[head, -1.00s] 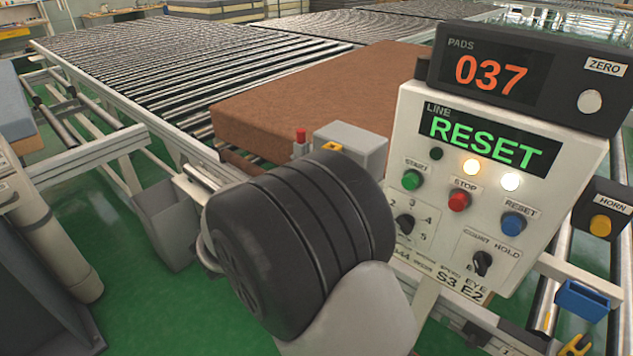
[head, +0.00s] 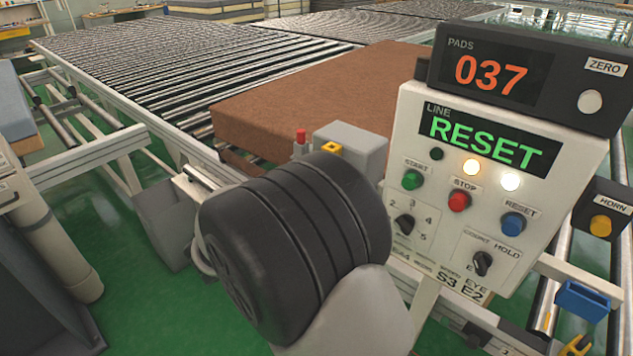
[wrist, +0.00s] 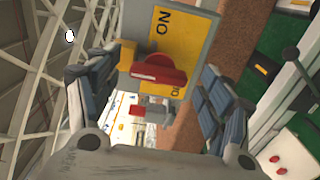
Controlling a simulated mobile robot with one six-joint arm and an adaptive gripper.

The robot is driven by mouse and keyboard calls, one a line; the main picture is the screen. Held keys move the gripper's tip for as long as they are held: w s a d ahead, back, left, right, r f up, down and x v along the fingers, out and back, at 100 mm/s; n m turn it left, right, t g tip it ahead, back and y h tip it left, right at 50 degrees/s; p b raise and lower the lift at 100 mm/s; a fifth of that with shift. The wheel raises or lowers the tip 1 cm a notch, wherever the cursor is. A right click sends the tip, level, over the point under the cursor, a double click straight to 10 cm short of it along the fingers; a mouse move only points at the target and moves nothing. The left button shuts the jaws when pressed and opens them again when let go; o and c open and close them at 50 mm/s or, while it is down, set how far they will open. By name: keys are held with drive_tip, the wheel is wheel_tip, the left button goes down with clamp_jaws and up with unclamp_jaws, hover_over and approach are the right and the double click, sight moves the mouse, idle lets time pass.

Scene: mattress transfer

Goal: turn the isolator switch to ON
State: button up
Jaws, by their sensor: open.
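The isolator switch (wrist: 160,72) has a red handle on a yellow plate (wrist: 187,37) fixed to a grey box. The plate's ON label (wrist: 163,20) reads sideways above the handle in the wrist view; a second label below is partly hidden. The handle lies roughly across the picture, not towards the ON label. My gripper (wrist: 165,66) is open, with one finger on each side of the switch in the picture. I cannot tell if it touches the handle. In the head view the grey box (head: 352,143) shows behind my arm, which hides my gripper.
A red-capped part (head: 301,136) stands beside the grey box. The control panel (head: 412,130), reading RESET, stands close on the right. A brown mattress (head: 310,95) lies on the roller conveyor (head: 190,60) behind.

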drive_tip(key=v, duration=1.1)
drive_tip(key=s+d+m+g, duration=0.25)
drive_tip(key=d+g, duration=0.25)
drive_tip(key=d, duration=0.5)
drive_tip(key=s+d+m+g, duration=0.2)
drive_tip(key=s+d+g, duration=0.2)
drive_tip(key=d, duration=0.7)
drive_tip(key=s+d+m+g+y, duration=0.3)
drive_tip(key=s+d+y, duration=0.25)
drive_tip(key=s, duration=0.45)
drive_tip(key=s+a+f+m+t+y, duration=0.1)
drive_tip(key=s+a+m+t+y, duration=0.1)
drive_tip(key=s+y, duration=0.3)
drive_tip(key=shift+s+a+m+t, duration=0.25)
drive_tip(key=shift+s+m+t, duration=0.1)
drive_tip(key=shift+s, duration=0.75)
drive_tip(key=shift+f+y, duration=0.1)
drive_tip(key=shift+y, duration=0.15)
